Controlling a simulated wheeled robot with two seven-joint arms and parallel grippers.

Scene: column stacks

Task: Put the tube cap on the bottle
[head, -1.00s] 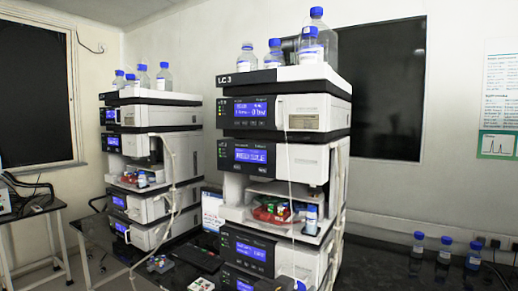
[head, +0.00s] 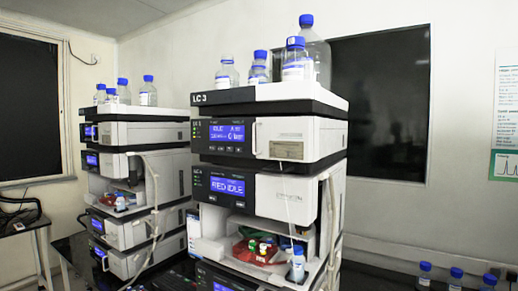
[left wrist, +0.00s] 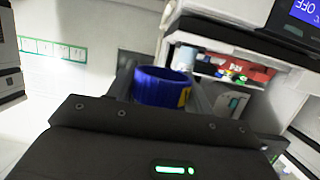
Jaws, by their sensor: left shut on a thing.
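My left gripper (left wrist: 163,86) is shut on a blue ribbed cap (left wrist: 158,88) in the left wrist view. The cap has a yellow mark on its right side. Several clear bottles with blue tops stand on the LC 3 stack in the head view, among them a front bottle (head: 296,66), a tall one behind it (head: 314,42) and one at the left (head: 227,75). A small bottle (head: 298,266) with a white label stands in the stack's open bay. I cannot tell which bottle the cap belongs to. Neither gripper shows in the head view.
The LC 3 stack (head: 284,138) fills the middle, with red and small coloured items (head: 258,250) in its bay. A second stack (head: 152,162) stands left. Bottles (head: 456,279) stand low at the right. A dark panel (head: 386,110) is on the wall.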

